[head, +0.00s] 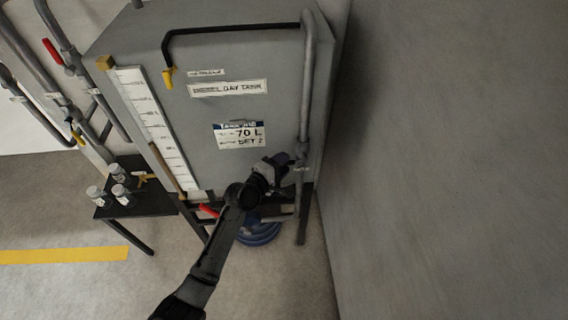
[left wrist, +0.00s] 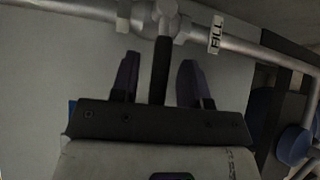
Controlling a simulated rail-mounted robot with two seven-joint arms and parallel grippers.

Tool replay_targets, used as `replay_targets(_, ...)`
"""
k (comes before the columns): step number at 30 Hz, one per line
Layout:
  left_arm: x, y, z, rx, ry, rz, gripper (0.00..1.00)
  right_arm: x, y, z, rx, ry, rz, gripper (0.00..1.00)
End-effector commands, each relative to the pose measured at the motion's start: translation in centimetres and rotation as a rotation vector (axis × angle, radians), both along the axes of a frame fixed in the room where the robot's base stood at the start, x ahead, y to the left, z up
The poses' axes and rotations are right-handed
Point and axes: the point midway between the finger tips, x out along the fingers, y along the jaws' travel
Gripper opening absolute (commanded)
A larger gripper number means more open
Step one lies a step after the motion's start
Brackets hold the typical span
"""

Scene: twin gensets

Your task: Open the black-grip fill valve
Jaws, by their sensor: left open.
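The fill valve's black grip (left wrist: 160,70) shows in the left wrist view. It hangs from a valve body (left wrist: 152,15) on a grey pipe, beside a white tag (left wrist: 216,34) reading FILL. My left gripper (left wrist: 158,82) is open, with one finger on each side of the black grip; I see a gap on both sides. In the head view my left gripper (head: 284,166) is at the vertical pipe (head: 306,100) on the tank's right front edge and hides most of the valve there. My right gripper is not in view.
The grey tank (head: 240,60) carries a gauge board (head: 150,115) and a 70 L sign (head: 239,134). A red handle (head: 208,211) is low left of my arm. A blue coil (head: 260,232) lies below. A wall (head: 450,150) stands close on the right.

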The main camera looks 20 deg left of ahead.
Motion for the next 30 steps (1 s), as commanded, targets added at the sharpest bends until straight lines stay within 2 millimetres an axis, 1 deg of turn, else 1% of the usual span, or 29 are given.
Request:
replay_targets(4, 0.68, -0.26, -0.08, 0.000, 0.000, 0.000, 0.42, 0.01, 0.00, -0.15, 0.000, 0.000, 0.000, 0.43)
replay_targets(14, 0.82, -0.33, -0.13, 0.000, 0.001, 0.000, 0.42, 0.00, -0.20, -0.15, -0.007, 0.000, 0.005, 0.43)
replay_targets(27, 0.80, -0.33, -0.12, 0.000, 0.001, 0.000, 0.00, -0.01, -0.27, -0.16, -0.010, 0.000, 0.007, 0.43)
replay_targets(30, 0.80, -0.32, -0.14, 0.000, 0.001, 0.000, 0.00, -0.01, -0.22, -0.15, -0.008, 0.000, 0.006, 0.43)
